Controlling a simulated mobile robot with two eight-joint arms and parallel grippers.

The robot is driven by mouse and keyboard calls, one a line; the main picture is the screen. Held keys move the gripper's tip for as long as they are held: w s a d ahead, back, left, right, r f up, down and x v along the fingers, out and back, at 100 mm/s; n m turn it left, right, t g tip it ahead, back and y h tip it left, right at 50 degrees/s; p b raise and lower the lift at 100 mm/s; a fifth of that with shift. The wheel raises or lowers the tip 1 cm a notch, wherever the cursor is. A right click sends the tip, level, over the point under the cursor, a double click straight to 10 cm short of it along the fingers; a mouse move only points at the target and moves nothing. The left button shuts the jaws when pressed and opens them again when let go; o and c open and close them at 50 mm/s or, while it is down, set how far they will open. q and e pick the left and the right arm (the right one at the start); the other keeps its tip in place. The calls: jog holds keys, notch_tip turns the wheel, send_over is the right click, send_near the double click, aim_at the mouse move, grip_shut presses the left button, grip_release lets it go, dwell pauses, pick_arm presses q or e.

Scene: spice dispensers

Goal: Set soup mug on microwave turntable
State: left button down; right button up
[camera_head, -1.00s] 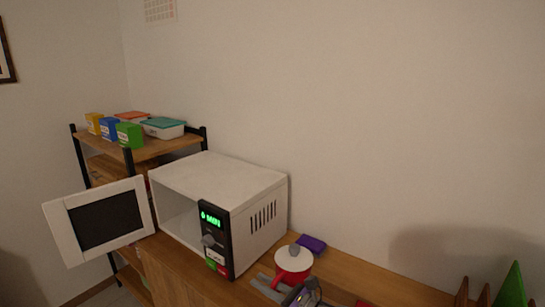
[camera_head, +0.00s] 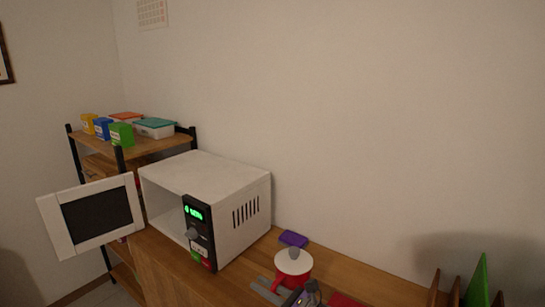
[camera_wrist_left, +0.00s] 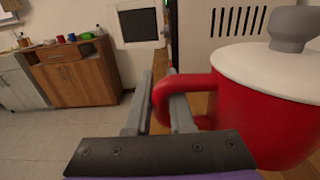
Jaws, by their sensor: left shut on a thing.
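The soup mug (camera_head: 291,281) is red with a white lid and grey knob, near the bottom of the head view to the right of the microwave. It fills the right of the left wrist view (camera_wrist_left: 265,115). My left gripper (camera_head: 268,287) is shut on the mug's handle; in the left wrist view its fingers (camera_wrist_left: 163,92) straddle the handle. The white microwave (camera_head: 205,176) stands on the wooden counter with its door (camera_head: 95,214) swung open to the left. The turntable inside is hidden.
A purple item (camera_head: 293,238) lies on the counter (camera_head: 385,288) behind the mug. A shelf (camera_head: 140,147) with several coloured boxes stands behind the microwave. A green upright piece (camera_head: 478,280) stands at the far right. The open door projects left of the microwave.

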pick_arm(q)
jog(key=s+a+m+t+h+p, duration=0.2)
jog(key=a+m+t+h+p, duration=0.6)
jog(key=a, duration=0.7)
notch_tip(320, 180, up, 6)
jog(key=g+h+p, duration=0.1)
jog(key=p, duration=0.4)
jog(key=shift+s+r+n, duration=0.15)
jog(key=shift+s+n, duration=0.15)
jog(key=shift+s, duration=0.15)
pick_arm(e)
jog(key=w+r, duration=0.3)
jog(key=r, duration=0.5)
jog(key=w+r+t, duration=0.1)
jog(key=w+r, duration=0.2)
jog(key=r, duration=0.6)
jog(key=shift+r, duration=0.15)
pick_arm(q)
jog(key=shift+w, duration=0.15)
pick_arm(e)
jog(key=shift+d, duration=0.1)
